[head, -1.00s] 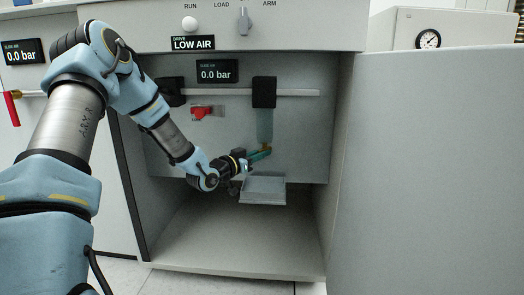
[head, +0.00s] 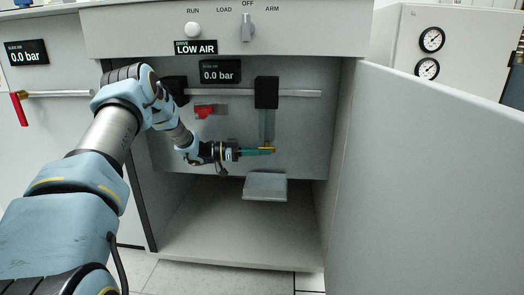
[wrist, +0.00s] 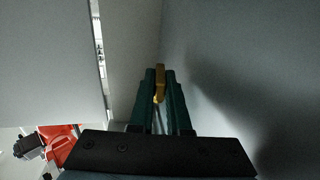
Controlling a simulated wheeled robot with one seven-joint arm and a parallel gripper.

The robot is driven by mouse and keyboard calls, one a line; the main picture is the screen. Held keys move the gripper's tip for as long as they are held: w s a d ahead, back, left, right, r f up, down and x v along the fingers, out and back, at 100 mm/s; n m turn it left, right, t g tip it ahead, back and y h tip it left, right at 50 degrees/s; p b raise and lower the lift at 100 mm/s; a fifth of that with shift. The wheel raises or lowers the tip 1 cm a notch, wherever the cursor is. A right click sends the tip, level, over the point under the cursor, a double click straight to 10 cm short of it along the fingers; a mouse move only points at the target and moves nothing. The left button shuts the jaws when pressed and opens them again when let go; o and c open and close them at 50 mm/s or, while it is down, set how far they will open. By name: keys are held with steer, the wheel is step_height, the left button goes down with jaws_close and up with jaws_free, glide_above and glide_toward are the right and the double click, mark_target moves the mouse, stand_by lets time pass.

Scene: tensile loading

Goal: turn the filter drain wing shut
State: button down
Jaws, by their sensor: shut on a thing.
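The filter drain wing (wrist: 160,84) is a small yellow-brass tab. It shows between the tips of my gripper's two green fingers in the wrist view. In the head view my gripper (head: 262,151) reaches in from the left, level, at the lower end of the clear filter bowl (head: 267,125). The bowl hangs under a black filter head (head: 266,92). My gripper is shut on the wing. The fingers hide part of the wing, and its exact turn angle is hard to tell.
A grey tray (head: 265,187) sits just below the filter. The open cabinet door (head: 430,165) stands at the right. The cabinet floor is clear.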

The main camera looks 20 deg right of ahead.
steer(key=shift+r+m+g, duration=0.1)
steer(key=shift+m+g, duration=0.2)
steer(key=shift+g, duration=0.2)
steer(key=c, duration=0.9)
jaws_free()
steer(key=shift+a, duration=0.1)
steer(key=p+v, duration=0.2)
steer(key=v, duration=0.8)
steer(key=shift+w+a+r, duration=0.1)
steer(key=shift+w+a, duration=0.05)
steer(key=shift+a, duration=0.1)
